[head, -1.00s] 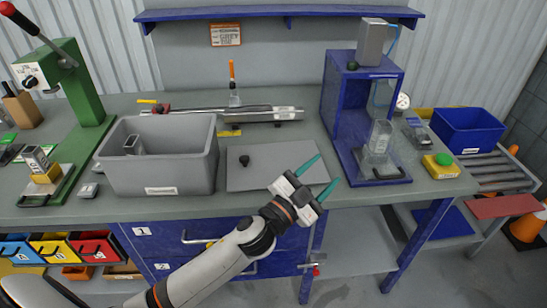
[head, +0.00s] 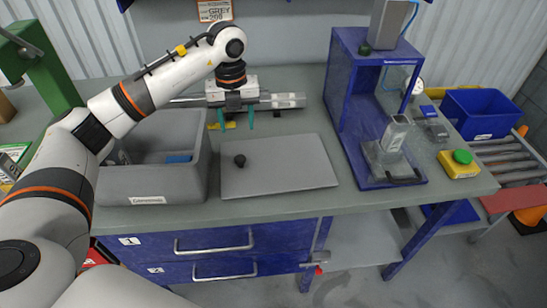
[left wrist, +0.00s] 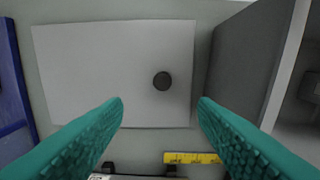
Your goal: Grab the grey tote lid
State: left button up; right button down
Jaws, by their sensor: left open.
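The grey tote lid (head: 285,168) lies flat on the bench, right of the grey tote, with a round black knob (head: 240,160) near its left end. In the left wrist view the lid (left wrist: 95,70) fills the upper left and its knob (left wrist: 162,81) lies between the fingers in the picture. My left gripper (head: 237,121) is open and empty, fingers pointing down, above the bench behind the knob and apart from it. The left gripper's teal fingers (left wrist: 161,108) also show in the wrist view. My right gripper is not in view.
The grey tote (head: 150,186) stands close to the lid's left edge, partly hidden by my left arm. A blue press frame (head: 345,110) stands to the right of the lid. A metal rail (head: 285,101) lies behind. Bare bench shows in front of the lid.

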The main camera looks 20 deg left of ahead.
pick_arm(q)
jog(key=p, duration=0.2)
send_over(240, 158)
notch_tip(240, 158, down, 6)
jog(key=shift+w+r, duration=0.1)
jog(key=shift+w, duration=0.05)
jog(key=shift+f, duration=0.7)
notch_tip(240, 158, down, 4)
jog(key=shift+r+p, duration=0.2)
jog(key=shift+p, duration=0.6)
jog(key=shift+f, duration=0.35)
jog(key=shift+c, duration=0.5)
grip_shut()
